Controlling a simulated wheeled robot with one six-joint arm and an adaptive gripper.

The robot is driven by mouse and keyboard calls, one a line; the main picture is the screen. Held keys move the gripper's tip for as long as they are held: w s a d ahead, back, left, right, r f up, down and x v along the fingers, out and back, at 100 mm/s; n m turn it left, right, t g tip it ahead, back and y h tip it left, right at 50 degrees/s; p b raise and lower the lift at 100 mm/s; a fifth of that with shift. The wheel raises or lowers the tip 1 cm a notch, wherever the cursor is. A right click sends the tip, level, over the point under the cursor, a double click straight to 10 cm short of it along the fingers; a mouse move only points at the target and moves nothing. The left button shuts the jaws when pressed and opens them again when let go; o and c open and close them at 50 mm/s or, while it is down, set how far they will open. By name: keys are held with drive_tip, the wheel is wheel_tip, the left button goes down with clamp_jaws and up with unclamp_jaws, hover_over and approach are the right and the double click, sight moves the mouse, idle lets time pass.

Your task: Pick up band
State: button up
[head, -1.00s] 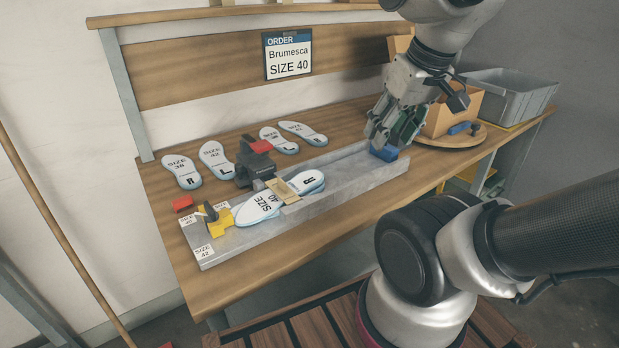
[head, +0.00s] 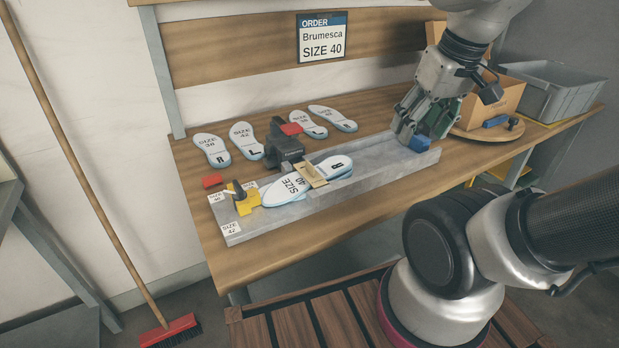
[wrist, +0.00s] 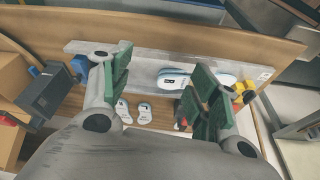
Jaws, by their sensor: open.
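The tan band (head: 310,174) lies across the white size 40 insoles (head: 290,187), which rest stacked in the grey metal channel (head: 375,161) on the workbench. I cannot tell whether the band goes all the way around them. My gripper (head: 411,136) is open and empty. It is above the right part of the channel, beside the blue block (head: 432,150) and well to the right of the band. In the wrist view the insoles (wrist: 190,77) show between and behind my open green fingers (wrist: 161,82); the band cannot be made out there.
A dark clamp with a red top (head: 286,150) stands behind the band. A yellow clamp (head: 243,200) is at the channel's left end. Several loose insoles (head: 242,138) lie at the back. A cardboard box (head: 497,92) and a grey bin (head: 562,92) stand at the right.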

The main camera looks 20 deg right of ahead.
drive_tip(key=w+a+f+g, duration=0.2)
drive_tip(key=w+f, duration=0.1)
drive_tip(key=w, duration=0.1)
drive_tip(key=m+g+y, duration=0.2)
drive_tip(key=m+y, duration=0.3)
drive_tip(key=m, duration=1.1)
approach(308, 171)
drive_tip(key=shift+h, duration=0.3)
drive_tip(key=x, duration=0.7)
drive_tip(key=shift+s+a+r, duration=0.2)
drive_tip(key=shift+s+a, duration=0.1)
drive_tip(key=shift+a, duration=0.1)
clamp_jaws()
